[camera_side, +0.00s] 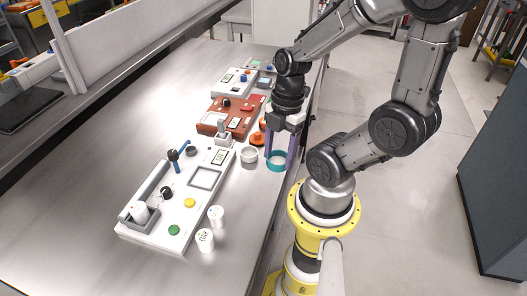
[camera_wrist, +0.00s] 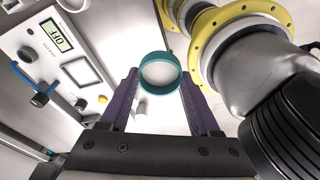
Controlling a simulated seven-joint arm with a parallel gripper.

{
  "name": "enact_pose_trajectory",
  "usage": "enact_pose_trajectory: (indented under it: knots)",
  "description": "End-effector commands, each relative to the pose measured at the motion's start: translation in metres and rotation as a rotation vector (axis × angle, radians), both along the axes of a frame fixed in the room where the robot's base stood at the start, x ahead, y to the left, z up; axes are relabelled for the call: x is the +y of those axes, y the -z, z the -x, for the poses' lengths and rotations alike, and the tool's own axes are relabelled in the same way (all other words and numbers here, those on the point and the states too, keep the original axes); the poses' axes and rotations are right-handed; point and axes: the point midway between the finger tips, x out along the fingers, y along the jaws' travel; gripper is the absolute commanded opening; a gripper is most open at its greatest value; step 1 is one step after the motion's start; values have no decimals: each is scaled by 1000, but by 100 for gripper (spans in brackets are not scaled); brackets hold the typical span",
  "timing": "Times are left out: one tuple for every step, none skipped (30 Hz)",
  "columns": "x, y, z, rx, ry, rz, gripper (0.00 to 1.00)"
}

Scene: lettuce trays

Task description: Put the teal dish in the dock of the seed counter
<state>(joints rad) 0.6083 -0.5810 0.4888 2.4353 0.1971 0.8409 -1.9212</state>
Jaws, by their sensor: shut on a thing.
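The teal dish (camera_side: 276,165) is a round, shallow ring-like dish. My gripper (camera_side: 278,156) points down with its purple fingers shut on opposite sides of the dish, near the bench's right edge. In the wrist view the dish (camera_wrist: 160,88) sits level between the fingertips (camera_wrist: 160,73). The long white device (camera_side: 183,205), which looks like the seed counter, lies to the left. It has a small display, a blue lever, yellow and green buttons and a raised square frame (camera_side: 205,178), likely the dock. The frame also shows in the wrist view (camera_wrist: 82,72), left of the dish, and looks empty.
A white cup (camera_side: 249,155) stands between the dish and the white device. An orange dish (camera_side: 258,139) lies behind. Two white containers (camera_side: 216,216) (camera_side: 205,240) stand at the device's near right. A red device (camera_side: 231,117) sits farther back. The bench left of the devices is clear.

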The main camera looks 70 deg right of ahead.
Motion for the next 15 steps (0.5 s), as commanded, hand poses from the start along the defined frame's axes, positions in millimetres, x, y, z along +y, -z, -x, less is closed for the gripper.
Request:
enact_pose_trajectory:
  knots:
    - [1,-3,4,-3,1,2,11]
    - [2,-4,6,-2,0,2,11]
    - [3,-5,8,-2,0,2,11]
    - [3,-5,9,-2,1,2,11]
    - [2,-6,9,-1,2,2,11]
    - [0,-8,6,0,3,1,11]
    - [-2,-10,3,1,5,1,11]
    - [-6,-13,-1,0,6,1,11]
    - [-11,-17,-8,0,7,1,11]
    - [-14,-19,-14,2,3,0,11]
    - [-18,-22,-22,1,-3,-1,11]
    - [-23,-25,-33,3,-15,-1,11]
    - [-27,-27,-42,3,-24,-1,11]
    - [-30,-28,-52,3,-37,-1,11]
    - [-33,-30,-65,5,-54,-2,11]
